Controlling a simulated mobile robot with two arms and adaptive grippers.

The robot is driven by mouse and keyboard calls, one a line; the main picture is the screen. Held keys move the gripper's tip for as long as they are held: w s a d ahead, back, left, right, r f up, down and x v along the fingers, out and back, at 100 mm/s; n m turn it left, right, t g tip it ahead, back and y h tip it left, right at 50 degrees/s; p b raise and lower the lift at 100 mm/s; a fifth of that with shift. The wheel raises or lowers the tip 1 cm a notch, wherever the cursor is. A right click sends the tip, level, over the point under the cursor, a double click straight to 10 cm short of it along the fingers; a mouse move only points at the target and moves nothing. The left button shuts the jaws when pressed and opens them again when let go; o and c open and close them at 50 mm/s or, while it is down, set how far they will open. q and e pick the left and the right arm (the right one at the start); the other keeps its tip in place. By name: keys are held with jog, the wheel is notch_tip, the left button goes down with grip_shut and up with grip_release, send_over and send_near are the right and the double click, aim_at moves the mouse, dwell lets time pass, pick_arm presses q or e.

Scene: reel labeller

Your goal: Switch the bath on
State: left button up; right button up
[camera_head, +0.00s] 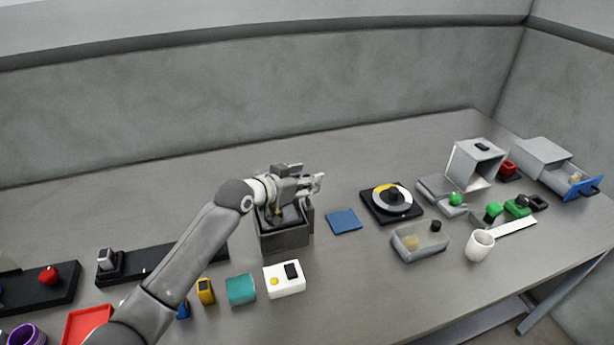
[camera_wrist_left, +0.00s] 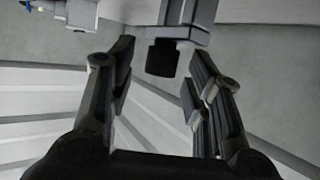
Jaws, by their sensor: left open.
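My left gripper (camera_head: 312,184) is open and empty above the grey open-topped box (camera_head: 285,238) in the middle of the table. That box has a dark inside and may be the bath; the gripper and wrist hide part of its top. In the left wrist view the open fingers (camera_wrist_left: 164,78) stand apart, with a dark block on a grey part (camera_wrist_left: 186,34) showing between or beyond them; I cannot tell if they touch. A white box (camera_head: 284,291) with a black rocker-like part (camera_head: 292,271) and a yellow button (camera_head: 274,281) sits in front of the grey box. My right gripper is out of view.
A teal block (camera_head: 240,289) and a yellow block (camera_head: 205,291) stand left of the white box. A blue pad (camera_head: 343,221), a black turntable (camera_head: 369,204), a clear tray (camera_head: 420,252) and a white cup (camera_head: 479,246) lie to the right. The table's back is clear.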

pick_arm(q)
jog(key=shift+x, duration=0.8)
grip_shut()
